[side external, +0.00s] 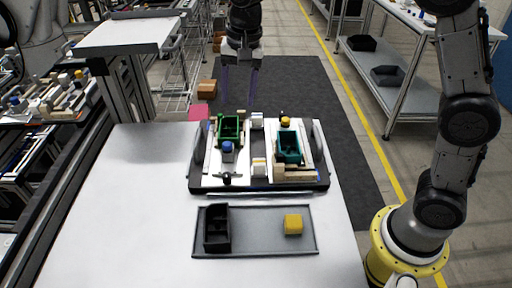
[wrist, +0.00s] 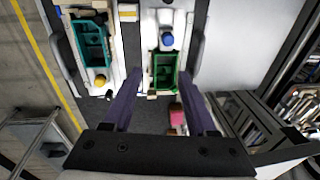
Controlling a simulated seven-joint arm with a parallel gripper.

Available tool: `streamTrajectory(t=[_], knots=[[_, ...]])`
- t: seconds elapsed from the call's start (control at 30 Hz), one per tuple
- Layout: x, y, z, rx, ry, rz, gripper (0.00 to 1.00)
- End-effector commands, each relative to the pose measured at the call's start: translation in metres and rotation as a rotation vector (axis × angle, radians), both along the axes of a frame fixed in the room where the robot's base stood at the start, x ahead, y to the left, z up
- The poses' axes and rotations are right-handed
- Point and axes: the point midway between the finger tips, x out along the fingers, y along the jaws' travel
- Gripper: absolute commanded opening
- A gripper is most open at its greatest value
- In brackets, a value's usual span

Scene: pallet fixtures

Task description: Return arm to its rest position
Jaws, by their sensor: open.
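My gripper (side external: 240,82) hangs above the far side of the white table, clear of the pallet. Its two long purple fingers are apart, and nothing is between them. In the wrist view my gripper (wrist: 163,100) points over the end of the pallet with the green bin. The dark pallet (side external: 262,188) carries two white fixtures. One holds a green bin (side external: 230,130) and a blue knob (side external: 227,147). The other holds a teal bin (side external: 289,148) and a yellow knob (side external: 285,119).
A grey tray (side external: 262,236) in front of the pallet holds a black bin (side external: 216,228) and a yellow block (side external: 293,224). A second arm (side external: 465,110) stands at the right. Shelving (side external: 400,70) stands behind. The white table (side external: 140,200) is bare at left.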

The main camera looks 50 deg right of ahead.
Motion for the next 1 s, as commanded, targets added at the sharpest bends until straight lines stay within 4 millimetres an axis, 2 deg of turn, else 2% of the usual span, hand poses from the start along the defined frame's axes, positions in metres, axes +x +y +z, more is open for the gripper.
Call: streamTrajectory(t=[0.03, 0.2, 0.3, 0.4, 0.57, 0.7, 0.83, 0.9, 1.0], knots=[[-0.015, -0.011, 0.022, 0.006, -0.04, -0.012, 0.57], [-0.071, -0.041, 0.063, 0.005, -0.143, 0.021, 0.57], [-0.108, -0.056, 0.077, -0.01, -0.202, 0.07, 0.57], [-0.147, -0.068, 0.081, -0.036, -0.256, 0.135, 0.57], [-0.205, -0.082, 0.071, -0.098, -0.33, 0.273, 0.57], [-0.248, -0.089, 0.047, -0.166, -0.367, 0.423, 0.57], [-0.273, -0.091, 0.018, -0.224, -0.368, 0.582, 0.57], [-0.279, -0.091, 0.005, -0.243, -0.346, 0.662, 0.57], [-0.279, -0.09, -0.001, -0.267, -0.34, 0.745, 0.57]])
